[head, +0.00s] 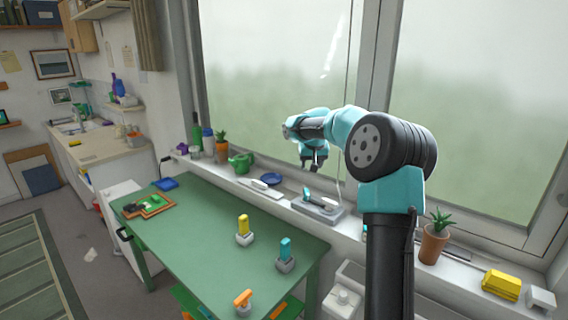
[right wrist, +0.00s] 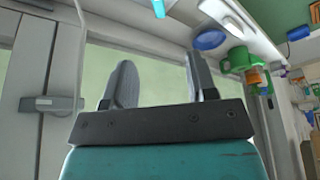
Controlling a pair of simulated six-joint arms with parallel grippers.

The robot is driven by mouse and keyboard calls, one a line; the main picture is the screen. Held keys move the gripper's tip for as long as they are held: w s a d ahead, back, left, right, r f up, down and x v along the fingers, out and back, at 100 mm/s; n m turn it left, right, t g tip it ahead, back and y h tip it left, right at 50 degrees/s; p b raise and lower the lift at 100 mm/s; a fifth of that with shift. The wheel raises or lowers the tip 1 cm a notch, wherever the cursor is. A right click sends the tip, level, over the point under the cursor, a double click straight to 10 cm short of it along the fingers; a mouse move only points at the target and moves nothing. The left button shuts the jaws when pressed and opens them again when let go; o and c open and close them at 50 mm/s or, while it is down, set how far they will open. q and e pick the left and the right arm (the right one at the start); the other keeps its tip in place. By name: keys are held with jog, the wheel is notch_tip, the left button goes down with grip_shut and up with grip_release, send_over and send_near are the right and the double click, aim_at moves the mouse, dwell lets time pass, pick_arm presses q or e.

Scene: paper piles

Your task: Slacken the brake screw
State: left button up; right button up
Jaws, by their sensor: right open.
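I cannot make out a brake screw in either view. A grey block (head: 318,207) with a dark and light-topped device on it lies on the windowsill; any screw on it is too small to tell. On the green table, a yellow-handled tool (head: 243,224), a teal-handled tool (head: 286,248) and an orange-handled tool (head: 243,298) stand in small grey holders. My right gripper (head: 314,163) hangs above the sill in front of the window, above the grey block and apart from it. In the right wrist view its two dark fingers (right wrist: 162,82) are spread and empty. My left gripper is out of view.
The green table (head: 195,245) has a bare middle; a board with small parts (head: 148,206) lies at its far left. The sill holds a green watering can (head: 241,162), also in the right wrist view (right wrist: 236,60), and a potted plant (head: 434,241). The window stands close behind.

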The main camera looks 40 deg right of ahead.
aim_at(307, 191)
jog(key=shift+s+d+f, duration=0.1)
jog(key=x, duration=1.7)
jog(key=shift+f, duration=0.2)
grip_shut()
dwell(0.4)
